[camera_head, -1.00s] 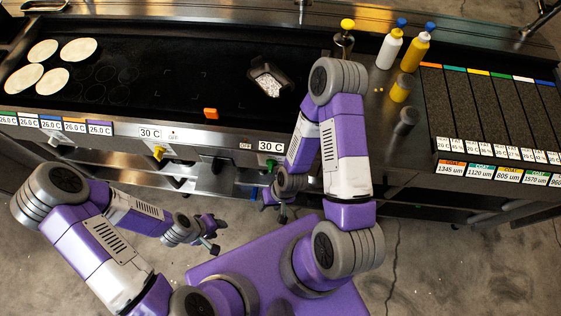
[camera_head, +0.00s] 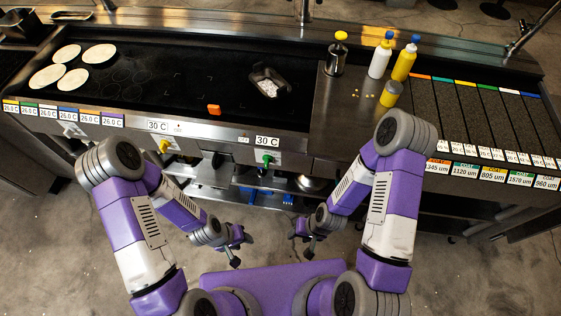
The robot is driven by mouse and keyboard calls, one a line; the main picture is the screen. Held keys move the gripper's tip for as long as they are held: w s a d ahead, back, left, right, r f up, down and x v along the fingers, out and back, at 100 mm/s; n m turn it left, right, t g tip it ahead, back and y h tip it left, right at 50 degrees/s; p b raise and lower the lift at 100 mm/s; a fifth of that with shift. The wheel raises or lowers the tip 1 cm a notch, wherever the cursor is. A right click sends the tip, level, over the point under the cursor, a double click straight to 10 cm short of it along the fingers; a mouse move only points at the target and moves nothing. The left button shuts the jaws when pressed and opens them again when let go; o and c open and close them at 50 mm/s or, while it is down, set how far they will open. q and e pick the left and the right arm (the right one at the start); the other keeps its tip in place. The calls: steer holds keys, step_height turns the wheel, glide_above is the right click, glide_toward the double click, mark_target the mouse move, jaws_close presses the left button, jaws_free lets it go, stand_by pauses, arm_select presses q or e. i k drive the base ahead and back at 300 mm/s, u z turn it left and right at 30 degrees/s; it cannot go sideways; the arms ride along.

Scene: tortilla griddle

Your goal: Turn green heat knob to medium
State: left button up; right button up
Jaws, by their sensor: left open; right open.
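The green heat knob (camera_head: 267,159) is on the front panel of the griddle (camera_head: 200,101), below the right-hand "30 C" display (camera_head: 267,141). Its exact setting is too small to tell. My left gripper (camera_head: 240,247) is open and empty, low in front of the griddle, below and left of the green knob. My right gripper (camera_head: 304,241) is open and empty, below and right of the green knob. Both are apart from the panel.
An orange block (camera_head: 214,109) and a dark scoop with white bits (camera_head: 267,83) lie on the griddle. Several tortillas (camera_head: 72,79) lie at left. Bottles (camera_head: 381,57) stand at right. The floor between my grippers is clear.

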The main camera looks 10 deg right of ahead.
mark_target(268, 159)
steer(key=z, duration=0.05)
steer(key=i, duration=0.5)
steer(key=z, duration=2.45)
steer(key=k, duration=1)
steer(key=u, duration=1.75)
steer(key=i, duration=0.15)
steer(key=u, duration=0.15)
